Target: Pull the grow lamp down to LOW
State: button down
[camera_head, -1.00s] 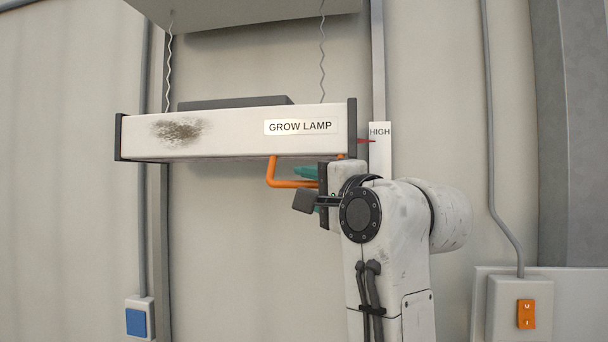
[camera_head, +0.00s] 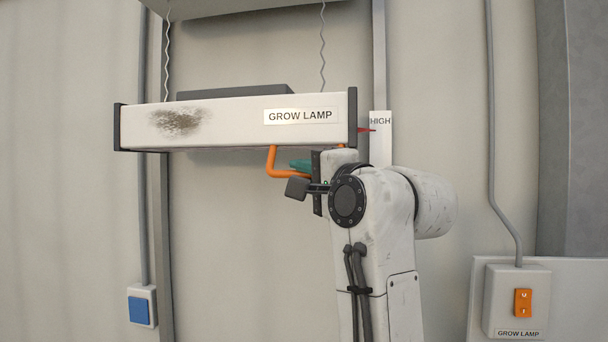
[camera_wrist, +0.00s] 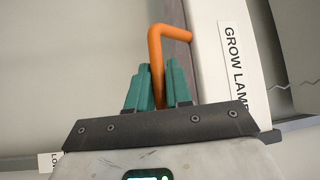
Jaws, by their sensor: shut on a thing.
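The grow lamp (camera_head: 225,120) is a long white box with dark end caps, hanging on two coiled cords. A red pointer (camera_head: 366,130) at its right end is beside the HIGH mark on the white scale strip (camera_head: 380,150). An orange bent handle (camera_head: 273,160) hangs under the lamp. My gripper (camera_head: 301,165) is at this handle, mostly hidden by its own wrist. In the wrist view, the green fingers (camera_wrist: 158,88) are shut on the orange handle (camera_wrist: 156,50), one on each side.
A wall box with an orange switch (camera_head: 522,302), labelled GROW LAMP, is at lower right. A box with a blue panel (camera_head: 139,309) is at lower left. A vertical rail (camera_head: 165,240) runs behind the lamp. The space under the lamp's left part is clear.

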jog(key=shift+f, duration=0.15)
notch_tip(320, 180, down, 34)
jog(key=b, duration=1.5)
jog(key=shift+f, duration=0.4)
jog(key=c, duration=1.2)
grip_release()
jog(key=shift+c, duration=0.2)
jog(key=shift+o, duration=0.4)
jog(key=shift+r, duration=0.2)
jog(key=shift+d, duration=0.1)
jog(key=b+v, duration=0.1)
jog(key=v, duration=0.9)
jog(key=shift+s+b, duration=0.35)
jog(key=shift+b, duration=0.05)
jog(key=shift+d+f, duration=0.1)
jog(key=shift+d, duration=0.05)
